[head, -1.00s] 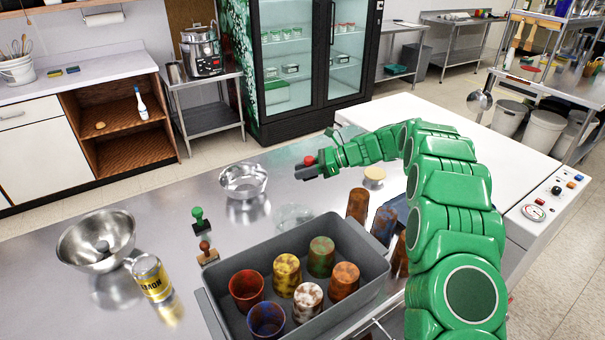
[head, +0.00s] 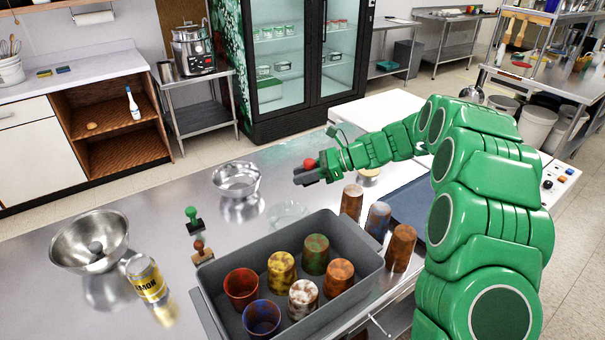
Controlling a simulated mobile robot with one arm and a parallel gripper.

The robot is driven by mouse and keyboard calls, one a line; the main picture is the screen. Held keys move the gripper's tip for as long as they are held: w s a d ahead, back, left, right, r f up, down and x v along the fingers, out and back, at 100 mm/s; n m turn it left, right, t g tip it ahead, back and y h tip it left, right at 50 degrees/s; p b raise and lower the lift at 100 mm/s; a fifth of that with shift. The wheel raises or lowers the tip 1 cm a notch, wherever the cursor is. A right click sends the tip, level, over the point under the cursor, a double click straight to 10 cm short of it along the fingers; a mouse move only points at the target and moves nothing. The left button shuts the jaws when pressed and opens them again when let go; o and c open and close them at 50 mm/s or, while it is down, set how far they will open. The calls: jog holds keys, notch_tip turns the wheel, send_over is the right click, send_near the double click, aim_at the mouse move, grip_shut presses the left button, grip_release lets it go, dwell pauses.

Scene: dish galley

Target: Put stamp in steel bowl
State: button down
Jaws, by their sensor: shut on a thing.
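My gripper (head: 306,177) is shut on a stamp with a red knob (head: 309,163), held above the steel counter, right of the small shiny bowl. The stamp's lower part is hidden by the jaws. A green stamp (head: 192,217) and a brown stamp (head: 199,249) stand upright between the bowls and the grey bin.
A grey bin (head: 232,212) with several coloured cups stands at front centre. Several rusty or blue cups (head: 401,247) stand right of it. A clear glass dish (head: 288,213) lies behind it. A lemon can (head: 146,278) stands beside the large bowl. The counter behind the stamps is clear.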

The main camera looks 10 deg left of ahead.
dwell(0.4)
jog(key=w+n, duration=0.1)
jog(key=n+t+h, duration=0.2)
jog(key=n+h, duration=0.5)
jog(key=n, duration=1.5)
send_over(235, 177)
jog(key=s+d, duration=0.2)
jog(key=s, duration=0.3)
jog(key=shift+w+d+f, duration=0.1)
jog(key=shift+f, duration=2.5)
jog(key=shift+w+d+f, duration=0.1)
jog(key=shift+f, duration=2.5)
jog(key=c, duration=0.8)
grip_release()
